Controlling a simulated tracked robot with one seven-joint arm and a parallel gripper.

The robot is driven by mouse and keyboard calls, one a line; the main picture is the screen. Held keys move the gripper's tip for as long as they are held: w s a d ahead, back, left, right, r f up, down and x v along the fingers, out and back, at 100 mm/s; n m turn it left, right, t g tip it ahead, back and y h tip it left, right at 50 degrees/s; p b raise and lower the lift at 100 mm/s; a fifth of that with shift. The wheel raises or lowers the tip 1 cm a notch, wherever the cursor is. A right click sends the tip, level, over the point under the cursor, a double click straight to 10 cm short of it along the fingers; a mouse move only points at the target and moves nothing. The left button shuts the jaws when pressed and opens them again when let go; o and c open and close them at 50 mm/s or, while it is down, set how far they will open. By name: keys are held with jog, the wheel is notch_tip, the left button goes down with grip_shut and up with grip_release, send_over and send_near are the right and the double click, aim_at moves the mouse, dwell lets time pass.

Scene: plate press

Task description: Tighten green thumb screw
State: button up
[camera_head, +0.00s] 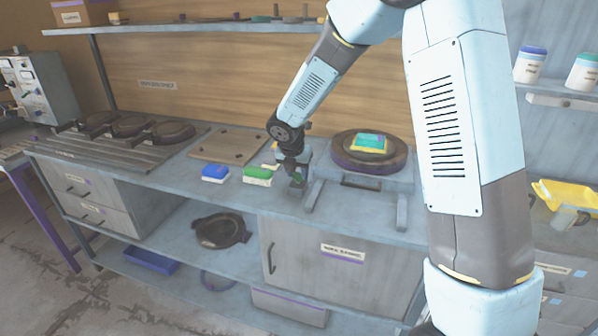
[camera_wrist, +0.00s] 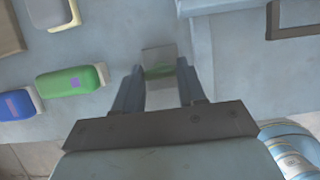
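A small green piece, perhaps the thumb screw, shows between my fingertips in the wrist view (camera_wrist: 159,72). It lies across a pale grey block (camera_wrist: 158,54). My gripper (camera_wrist: 159,74) points at it with one finger on each side. The fingers are apart, and I see no clear grip on the green piece. In the head view, my gripper (camera_head: 296,178) is low over the bench front, left of the round press plate. There the green piece is mostly hidden by the gripper.
The press plate (camera_head: 350,160) carries a teal and yellow block (camera_head: 370,143). A green block (camera_head: 257,175) and a blue block (camera_head: 215,173) lie left of my gripper. The press frame leg (camera_head: 315,194) stands close on the right. Free bench top lies in front of the blocks.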

jog(key=c, duration=0.5)
jog(key=shift+d, duration=0.3)
jog(key=shift+a, duration=0.2)
